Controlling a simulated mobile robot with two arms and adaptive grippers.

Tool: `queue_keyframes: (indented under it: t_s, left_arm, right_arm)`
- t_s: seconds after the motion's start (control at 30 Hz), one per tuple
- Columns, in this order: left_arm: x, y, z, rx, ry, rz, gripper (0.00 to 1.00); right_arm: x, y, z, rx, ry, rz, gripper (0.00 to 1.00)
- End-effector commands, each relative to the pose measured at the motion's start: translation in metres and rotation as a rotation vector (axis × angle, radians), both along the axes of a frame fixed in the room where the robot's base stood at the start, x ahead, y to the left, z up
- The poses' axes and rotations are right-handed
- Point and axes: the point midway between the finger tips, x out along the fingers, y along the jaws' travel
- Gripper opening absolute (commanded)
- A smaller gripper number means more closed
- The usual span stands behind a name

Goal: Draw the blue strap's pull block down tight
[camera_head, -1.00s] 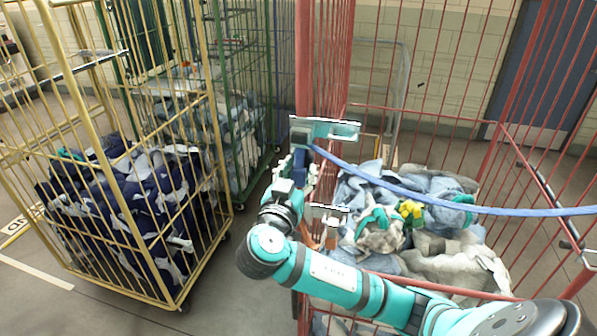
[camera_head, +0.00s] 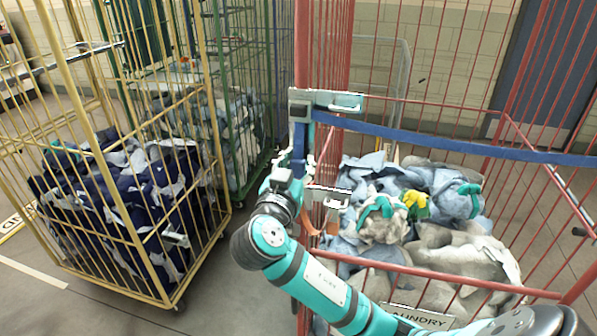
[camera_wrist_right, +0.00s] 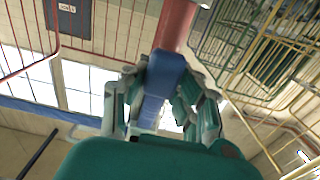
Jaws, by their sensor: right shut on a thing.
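The blue strap (camera_head: 450,143) runs flat and straight across the open front of the red cage trolley (camera_head: 323,60), from a pale metal bracket (camera_head: 325,100) on its left post to the right edge of the picture. A blue length (camera_head: 299,140) hangs down from the bracket to my right gripper (camera_head: 298,168). In the right wrist view, my right gripper (camera_wrist_right: 163,85) is shut on a blue block (camera_wrist_right: 166,72), with a finger on each side of it. The red post (camera_wrist_right: 175,25) stands just beyond. The block's lower part is hidden by my gripper body. My left gripper is out of view.
Grey and light-blue laundry bags (camera_head: 400,205) fill the red trolley, behind a sign reading LAUNDRY (camera_head: 418,317). A yellow cage trolley (camera_head: 150,290) with navy bags stands left, and a green one (camera_head: 240,190) behind it. Bare floor lies between the yellow and red trolleys.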

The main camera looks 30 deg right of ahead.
Motion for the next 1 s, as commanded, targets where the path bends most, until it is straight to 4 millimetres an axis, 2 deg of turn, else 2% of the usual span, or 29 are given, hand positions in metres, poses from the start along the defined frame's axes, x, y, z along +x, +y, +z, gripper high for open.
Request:
queue_keyframes:
  t_s: [0.03,0.3,0.47,0.8,0.83,1.0]
  left_arm:
    - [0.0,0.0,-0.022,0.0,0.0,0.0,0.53]
    - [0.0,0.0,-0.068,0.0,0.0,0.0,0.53]
    - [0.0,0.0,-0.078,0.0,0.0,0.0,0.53]
    - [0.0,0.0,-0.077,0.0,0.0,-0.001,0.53]
    - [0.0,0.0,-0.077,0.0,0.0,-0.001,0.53]
    - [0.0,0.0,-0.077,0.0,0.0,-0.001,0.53]
  right_arm:
    - [0.0,0.001,-0.023,0.011,0.008,0.001,0.0]
    - [-0.001,0.0,-0.066,0.007,0.012,-0.001,0.0]
    - [-0.001,0.0,-0.075,0.006,0.012,-0.003,0.0]
    - [-0.001,0.0,-0.076,0.007,0.018,-0.003,0.0]
    - [-0.001,0.0,-0.076,0.008,0.019,-0.003,0.28]
    - [-0.001,-0.001,-0.074,0.005,0.013,-0.003,0.5]
